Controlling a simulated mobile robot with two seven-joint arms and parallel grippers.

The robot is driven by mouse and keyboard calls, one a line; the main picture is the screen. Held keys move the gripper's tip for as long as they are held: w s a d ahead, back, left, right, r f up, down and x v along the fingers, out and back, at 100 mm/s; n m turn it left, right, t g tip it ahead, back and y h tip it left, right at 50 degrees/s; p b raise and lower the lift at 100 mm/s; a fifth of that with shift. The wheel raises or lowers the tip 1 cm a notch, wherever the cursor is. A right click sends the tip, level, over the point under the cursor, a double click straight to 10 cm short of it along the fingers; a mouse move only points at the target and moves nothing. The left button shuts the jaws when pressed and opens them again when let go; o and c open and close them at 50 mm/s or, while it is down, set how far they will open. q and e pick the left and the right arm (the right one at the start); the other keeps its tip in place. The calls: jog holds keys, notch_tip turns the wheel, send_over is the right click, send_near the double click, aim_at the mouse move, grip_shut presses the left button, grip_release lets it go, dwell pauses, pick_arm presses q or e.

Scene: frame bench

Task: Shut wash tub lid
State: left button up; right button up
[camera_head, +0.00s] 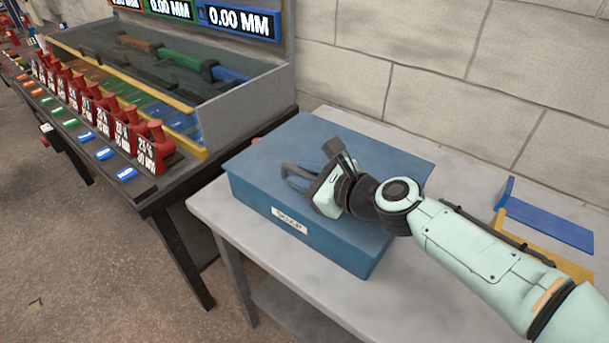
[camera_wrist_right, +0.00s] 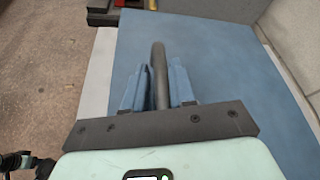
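The wash tub (camera_head: 300,234) is a blue box with a white label on its front, standing on a light grey table. Its flat blue lid (camera_head: 262,152) lies over the top, and I see no gap under its front edge. The lid also fills much of the right wrist view (camera_wrist_right: 225,70). My right gripper (camera_head: 290,178) is low over the lid. Its two blue fingers (camera_wrist_right: 158,90) stand close on either side of a dark bar handle (camera_wrist_right: 158,60) and appear shut on it. My arm hides the lid's right part. My left gripper is not in view.
The grey table (camera_head: 215,212) has a narrow free strip left of the tub. A blue and yellow tray (camera_head: 550,225) lies at the right. A bench with red holders (camera_head: 105,115) stands at the left, and a block wall (camera_head: 440,75) is behind.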

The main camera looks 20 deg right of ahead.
jog(key=shift+s+r, duration=0.1)
notch_tip(320, 180, up, 4)
jog(key=p, duration=0.3)
send_over(355, 225)
jog(key=w, duration=0.1)
jog(key=shift+a+r, duration=0.15)
jog(key=shift+a, duration=0.05)
jog(key=shift+s+d+r, duration=0.1)
jog(key=shift+s+d, duration=0.1)
jog(key=shift+s, duration=0.35)
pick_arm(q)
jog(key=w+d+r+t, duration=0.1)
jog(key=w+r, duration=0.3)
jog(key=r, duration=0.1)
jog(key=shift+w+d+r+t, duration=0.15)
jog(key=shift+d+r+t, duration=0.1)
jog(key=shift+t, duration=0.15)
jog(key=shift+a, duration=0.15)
